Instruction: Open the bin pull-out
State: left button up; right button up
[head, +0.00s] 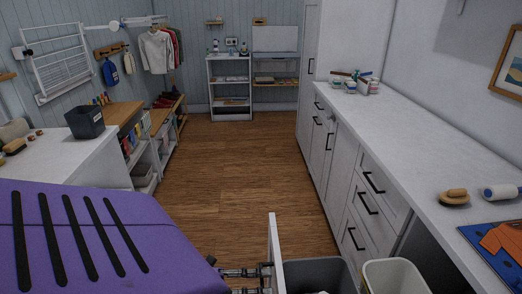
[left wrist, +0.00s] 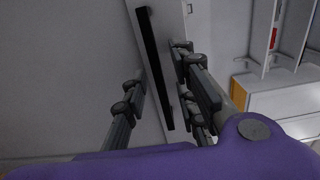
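The bin pull-out stands open at the bottom of the head view, with its white front panel (head: 274,250) seen nearly edge-on. A grey bin (head: 318,272) and an off-white bin (head: 394,276) show behind the panel. My left gripper (head: 248,278) is at the outer, left side of the panel. In the left wrist view, the fingers of my left gripper (left wrist: 160,98) are spread apart, with the long black handle (left wrist: 154,68) between them. Gaps show between fingers and handle; I cannot tell whether any finger touches the panel. My right gripper is not in view.
A white counter (head: 400,135) with drawers (head: 368,205) runs along the right, carrying a brush (head: 455,196) and other small items. A white unit (head: 75,160) stands at the left. The wood floor (head: 225,155) between them is clear.

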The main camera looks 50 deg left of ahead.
pick_arm(q)
jog(key=shift+s, duration=0.1)
jog(key=v, duration=1.2)
dwell(0.4)
